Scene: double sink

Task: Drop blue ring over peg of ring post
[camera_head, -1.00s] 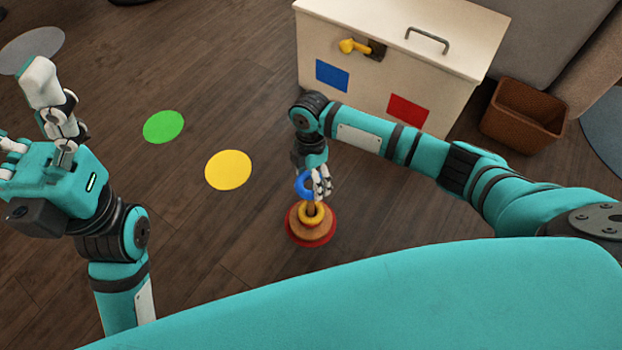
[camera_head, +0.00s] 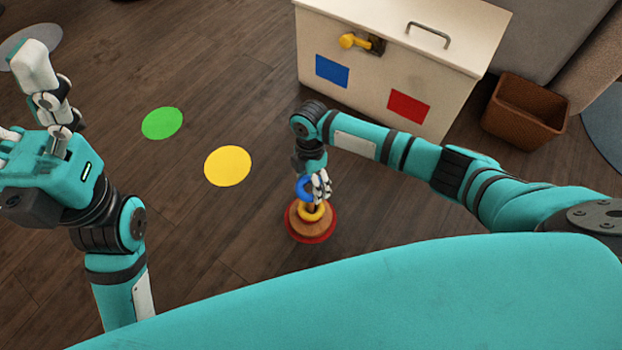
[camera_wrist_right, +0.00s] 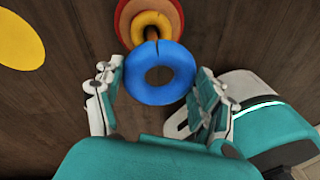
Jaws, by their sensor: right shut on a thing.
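My right gripper (camera_head: 316,188) is shut on the blue ring (camera_head: 304,189), just above the ring post (camera_head: 311,228). My left gripper (camera_head: 35,110) is raised at the left, fingers spread, partly cut off, seemingly empty.
A white chest (camera_head: 385,65) with a yellow knob, a handle and blue and red squares stands behind the post. A brown basket (camera_head: 525,110) is at the right. Flat green (camera_head: 162,123) and yellow (camera_head: 228,166) discs lie on the wooden floor, with clear floor around the post.

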